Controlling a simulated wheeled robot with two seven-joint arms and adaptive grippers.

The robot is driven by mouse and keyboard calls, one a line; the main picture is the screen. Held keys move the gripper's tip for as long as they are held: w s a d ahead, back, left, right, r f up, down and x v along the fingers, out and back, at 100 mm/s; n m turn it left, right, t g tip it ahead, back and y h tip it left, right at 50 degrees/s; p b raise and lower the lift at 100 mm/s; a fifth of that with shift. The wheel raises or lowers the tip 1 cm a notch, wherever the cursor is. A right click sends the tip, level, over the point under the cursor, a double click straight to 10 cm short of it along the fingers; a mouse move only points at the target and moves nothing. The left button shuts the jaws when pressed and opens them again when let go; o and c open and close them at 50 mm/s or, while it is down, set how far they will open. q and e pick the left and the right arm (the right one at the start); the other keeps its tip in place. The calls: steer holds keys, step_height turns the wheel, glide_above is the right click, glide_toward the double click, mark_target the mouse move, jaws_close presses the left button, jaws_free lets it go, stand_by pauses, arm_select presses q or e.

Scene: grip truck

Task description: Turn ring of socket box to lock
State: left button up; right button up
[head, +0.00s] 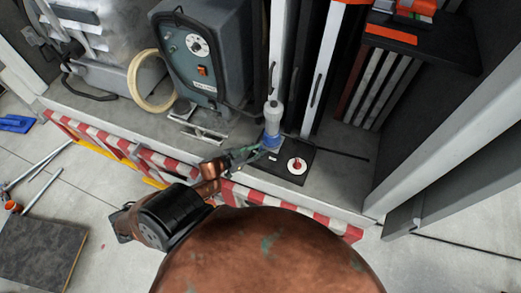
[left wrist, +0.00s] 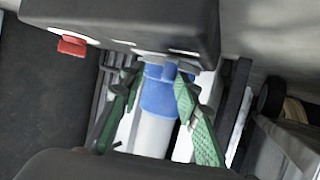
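A blue ring (head: 271,141) sits at the lower part of a pale grey, upright plug (head: 272,112). The plug stands at the back edge of the black socket box (head: 296,172), which has a round white and red knob on top. My left gripper (head: 262,150) reaches in from the left at ring height. In the left wrist view its green-padded fingers (left wrist: 160,88) lie on both sides of the blue ring (left wrist: 158,98), close to it. Whether both pads press on it I cannot tell. The box (left wrist: 130,22) also fills the top there. My right gripper is not in view.
A grey machine (head: 205,50) with a dial stands behind on the left, a cream hose beside it. Metal posts (head: 318,70) rise just behind the plug. A red-and-white striped edge (head: 290,208) runs along the front of the shelf. A black cable runs right from the box.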

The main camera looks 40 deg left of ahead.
arm_select(q)
steer(key=v, duration=1)
steer(key=shift+s, duration=0.2)
steer(key=shift+w+a+r, duration=0.1)
